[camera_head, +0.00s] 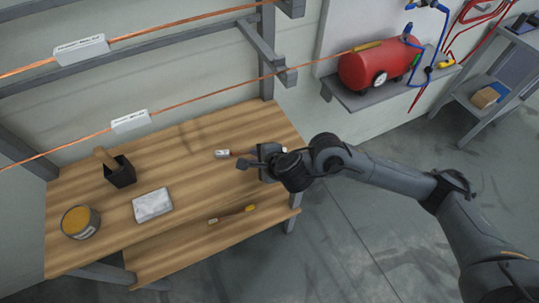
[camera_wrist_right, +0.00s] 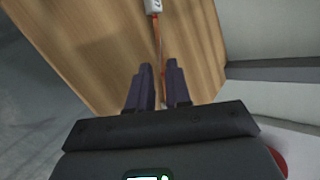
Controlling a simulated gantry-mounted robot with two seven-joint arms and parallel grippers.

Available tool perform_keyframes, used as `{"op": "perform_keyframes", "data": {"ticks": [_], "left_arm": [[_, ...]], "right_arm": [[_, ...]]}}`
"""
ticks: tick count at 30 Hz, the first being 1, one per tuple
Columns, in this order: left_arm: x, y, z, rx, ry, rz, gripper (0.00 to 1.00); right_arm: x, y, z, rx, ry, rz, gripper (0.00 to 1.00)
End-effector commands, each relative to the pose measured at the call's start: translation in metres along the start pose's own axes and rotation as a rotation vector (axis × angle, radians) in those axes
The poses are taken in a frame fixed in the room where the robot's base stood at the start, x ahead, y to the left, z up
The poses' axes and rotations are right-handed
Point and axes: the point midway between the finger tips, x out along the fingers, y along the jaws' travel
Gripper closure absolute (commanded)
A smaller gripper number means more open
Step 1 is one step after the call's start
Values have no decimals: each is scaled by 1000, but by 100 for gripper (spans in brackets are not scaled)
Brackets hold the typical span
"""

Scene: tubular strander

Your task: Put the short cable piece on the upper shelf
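A short copper-coloured cable piece with a white end (camera_head: 222,153) lies on the wooden bench top (camera_head: 175,150). Its middle is hidden by my right gripper (camera_head: 256,157). In the right wrist view its white end (camera_wrist_right: 153,6) is at the top, and the cable runs down between the fingers of my right gripper (camera_wrist_right: 158,82). The fingers stand apart on either side of it; contact is not clear. Another short piece with a yellow end (camera_head: 232,214) lies on the lower wooden board. Long copper cables with white tags (camera_head: 130,121) run along the wall rack (camera_head: 265,55). My left gripper is not seen.
On the bench are a black holder (camera_head: 120,173), a grey-white block (camera_head: 153,205) and a tin with an orange-brown top (camera_head: 80,222). A red compressor (camera_head: 378,68) stands on a wall shelf (camera_head: 395,92) to the right. The front right floor is clear apart from my arm.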

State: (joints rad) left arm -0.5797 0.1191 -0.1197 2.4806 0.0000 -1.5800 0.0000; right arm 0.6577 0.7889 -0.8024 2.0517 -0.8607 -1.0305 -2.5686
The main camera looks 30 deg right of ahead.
Motion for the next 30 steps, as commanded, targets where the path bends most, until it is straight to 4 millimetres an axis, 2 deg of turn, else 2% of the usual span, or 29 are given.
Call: {"op": "perform_keyframes", "data": {"ticks": [1, 3, 9, 15, 20, 23, 26, 29, 30], "left_arm": [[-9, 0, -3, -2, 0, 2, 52], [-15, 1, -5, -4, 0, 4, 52], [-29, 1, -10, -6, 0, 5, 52], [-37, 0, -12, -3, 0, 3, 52], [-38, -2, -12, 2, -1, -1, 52], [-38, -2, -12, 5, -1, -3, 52], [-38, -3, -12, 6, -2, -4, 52], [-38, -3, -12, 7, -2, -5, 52], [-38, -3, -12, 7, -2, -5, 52]], "right_arm": [[-15, -5, 2, -3, -1, -3, 82], [-29, -5, 2, -2, -1, -4, 82], [-63, -5, 2, 1, -3, -5, 82], [-81, -4, 2, 2, -3, -7, 82], [-86, 0, 5, 40, -11, -5, 82], [-87, 10, 16, 175, -35, 4, 82], [-88, 25, 33, 448, -68, 22, 82], [-93, 42, 51, 870, -90, 55, 82], [-96, 49, 56, 1075, -87, 70, 82]]}}
